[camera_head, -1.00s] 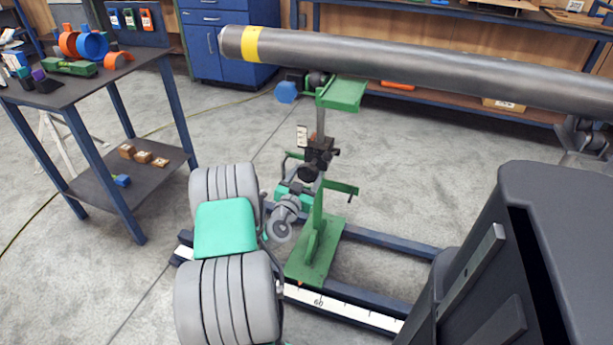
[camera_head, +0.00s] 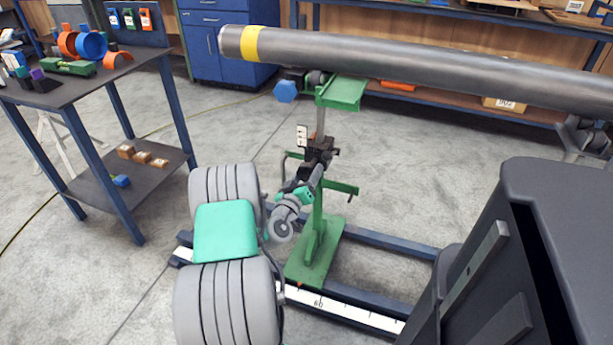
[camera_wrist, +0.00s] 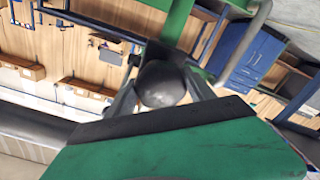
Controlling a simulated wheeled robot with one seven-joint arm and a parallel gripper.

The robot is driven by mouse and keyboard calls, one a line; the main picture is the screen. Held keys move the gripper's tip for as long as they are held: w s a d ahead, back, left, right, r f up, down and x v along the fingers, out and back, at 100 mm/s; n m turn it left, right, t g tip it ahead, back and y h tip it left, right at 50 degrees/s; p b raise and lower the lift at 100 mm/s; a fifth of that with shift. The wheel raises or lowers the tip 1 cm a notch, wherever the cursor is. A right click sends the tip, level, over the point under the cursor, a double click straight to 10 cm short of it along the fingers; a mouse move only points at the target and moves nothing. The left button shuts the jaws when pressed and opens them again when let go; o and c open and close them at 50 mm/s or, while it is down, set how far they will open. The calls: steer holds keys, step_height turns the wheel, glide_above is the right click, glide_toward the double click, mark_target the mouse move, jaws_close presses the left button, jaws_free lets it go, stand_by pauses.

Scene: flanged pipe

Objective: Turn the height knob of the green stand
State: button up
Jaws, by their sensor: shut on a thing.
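The green stand (camera_head: 318,255) stands upright on the dark blue rails, with a small green plate on top under the pipe. Its height knob is a dark round knob (camera_wrist: 160,83) in the middle of the wrist view. My gripper (camera_wrist: 158,92) has its two grey fingers on either side of this knob and is shut on it. In the head view my gripper (camera_head: 311,181) reaches the stand's black clamp block (camera_head: 318,152) from the lower left. There the knob is largely hidden by my gripper.
A long grey pipe (camera_head: 400,62) with a yellow band runs above the stand. A blue hexagonal knob (camera_head: 286,91) sits beneath its left end. A green side handle (camera_head: 342,188) sticks out right of the post. A dark table (camera_head: 75,88) with parts stands at left.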

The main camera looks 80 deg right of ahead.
steer(key=n, duration=0.4)
steer(key=shift+r+n+p, duration=0.2)
steer(key=shift+n+p, duration=0.1)
steer(key=shift+p, duration=0.05)
steer(key=n+p, duration=0.1)
steer(key=n, duration=0.3)
steer(key=shift+n, duration=0.3)
steer(key=shift+d+r, duration=0.1)
steer(key=o, duration=1.4)
steer(key=shift+c, duration=0.2)
steer(key=shift+a+f, duration=0.2)
steer(key=a, duration=0.7)
steer(key=shift+w+a, duration=0.25)
steer(key=shift+w, duration=0.1)
